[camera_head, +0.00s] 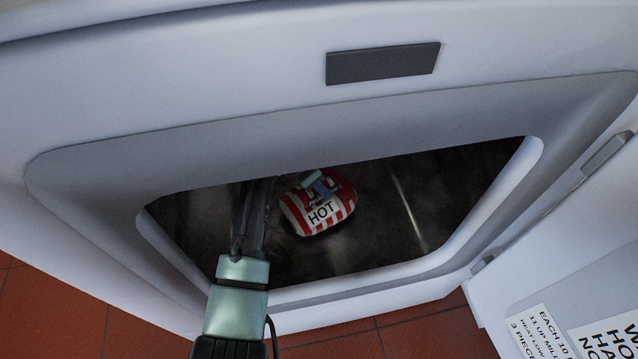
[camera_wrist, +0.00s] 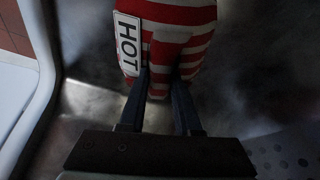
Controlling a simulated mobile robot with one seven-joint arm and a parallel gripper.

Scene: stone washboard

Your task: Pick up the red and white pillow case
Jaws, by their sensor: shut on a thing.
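The red and white striped pillow case (camera_head: 342,187) is inside the dryer drum, with a white "HOT" label on its side. In the wrist view the pillow case (camera_wrist: 185,42) fills the top middle, its label at the left. My gripper (camera_wrist: 165,82) has both fingers at the near edge of the pillow case and is shut on its striped cloth. In the head view my arm reaches in through the dryer opening from below, and my gripper (camera_head: 318,186) shows over the pillow case's upper part. The fingertips are partly hidden by the cloth.
The dryer's pale opening rim (camera_head: 90,185) surrounds the dark metal drum (camera_head: 450,190). The open door (camera_head: 560,290) with printed labels stands at the lower right. Red floor tiles (camera_head: 45,315) lie below. The drum around the pillow case looks empty.

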